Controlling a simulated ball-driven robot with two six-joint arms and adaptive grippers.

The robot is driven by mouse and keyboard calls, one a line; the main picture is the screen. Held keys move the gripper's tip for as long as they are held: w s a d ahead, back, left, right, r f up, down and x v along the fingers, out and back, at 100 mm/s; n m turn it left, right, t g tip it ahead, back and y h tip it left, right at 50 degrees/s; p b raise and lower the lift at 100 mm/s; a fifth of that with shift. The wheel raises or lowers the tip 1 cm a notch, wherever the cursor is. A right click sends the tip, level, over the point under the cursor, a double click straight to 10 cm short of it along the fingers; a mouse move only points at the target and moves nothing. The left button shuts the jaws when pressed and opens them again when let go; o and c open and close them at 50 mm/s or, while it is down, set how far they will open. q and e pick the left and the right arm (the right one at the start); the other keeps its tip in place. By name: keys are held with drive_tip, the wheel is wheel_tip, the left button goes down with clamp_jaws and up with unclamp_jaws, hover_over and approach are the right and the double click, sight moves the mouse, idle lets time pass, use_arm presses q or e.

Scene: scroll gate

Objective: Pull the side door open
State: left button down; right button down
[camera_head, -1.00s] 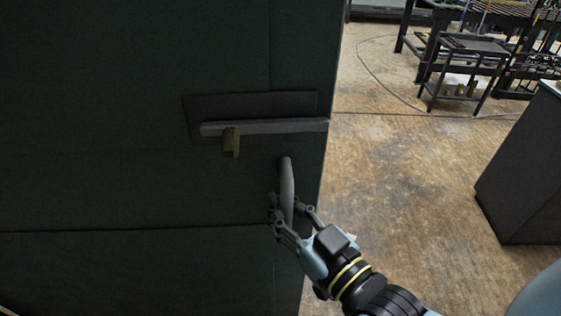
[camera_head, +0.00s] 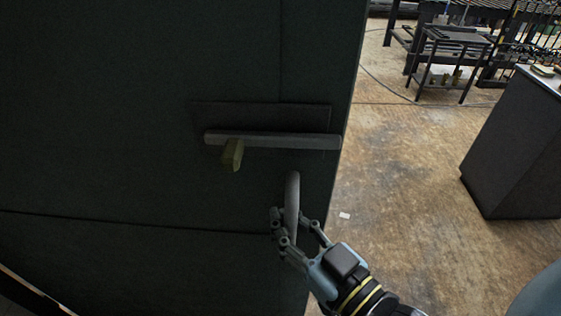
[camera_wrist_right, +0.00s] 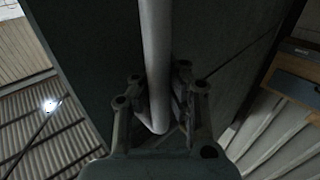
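The side door (camera_head: 110,120) is a large dark panel filling the left of the head view, with its free edge near the middle. A grey vertical pull handle (camera_head: 292,190) stands on it near that edge. My right gripper (camera_head: 292,226) has its fingers on both sides of the handle's lower part. In the right wrist view the handle (camera_wrist_right: 156,60) runs down between the two fingers, which are closed around it. Above it on the door are a grey horizontal bar (camera_head: 290,141) and a brass-coloured knob (camera_head: 233,154). My left gripper is not in view.
A dark cabinet (camera_head: 515,145) stands at the right. A black shelf cart (camera_head: 450,65) and racks stand at the back right. The brown floor (camera_head: 400,170) between door and cabinet is clear except for a small white piece (camera_head: 344,215).

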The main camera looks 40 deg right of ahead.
drive_tip(key=shift+s+d+f, duration=0.1)
drive_tip(key=shift+s+f, duration=0.05)
drive_tip(key=shift+s, duration=0.1)
drive_tip(key=c, duration=1.6)
unclamp_jaws()
drive_tip(key=shift+s+d, duration=0.2)
drive_tip(key=shift+s, duration=0.05)
drive_tip(key=shift+c, duration=0.2)
drive_tip(key=shift+o, duration=1)
drive_tip(key=shift+s+d, duration=0.1)
drive_tip(key=shift+o, duration=1.2)
drive_tip(key=s, duration=1.1)
drive_tip(key=shift+s+a, duration=0.3)
drive_tip(key=shift+s, duration=0.1)
drive_tip(key=shift+w, duration=0.1)
